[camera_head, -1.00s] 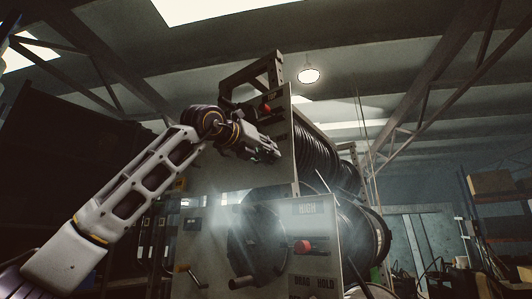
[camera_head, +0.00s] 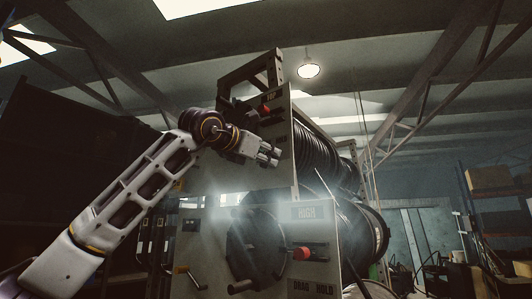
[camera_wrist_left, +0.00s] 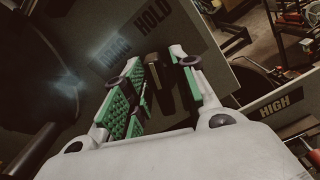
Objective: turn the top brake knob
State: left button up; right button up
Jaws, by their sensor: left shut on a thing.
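My left gripper (camera_head: 268,154) is at the front face of the upper grey panel, just below the upper red knob. In the left wrist view, its green-padded fingers (camera_wrist_left: 160,82) are around a dark brake knob (camera_wrist_left: 157,75), shut on it. The knob sits beside the DRAG (camera_wrist_left: 113,52) and HOLD (camera_wrist_left: 153,19) labels of the upper panel. In the head view the knob is hidden by the gripper. My right gripper is not in view.
Black hose is wound on the upper drum (camera_head: 318,158) behind. Shelves with boxes (camera_head: 489,178) stand at the right.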

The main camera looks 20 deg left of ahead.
pick_arm(q)
jog(key=shift+m, duration=0.6)
jog(key=o, duration=0.7)
jog(key=v, duration=1.2)
dwell(0.7)
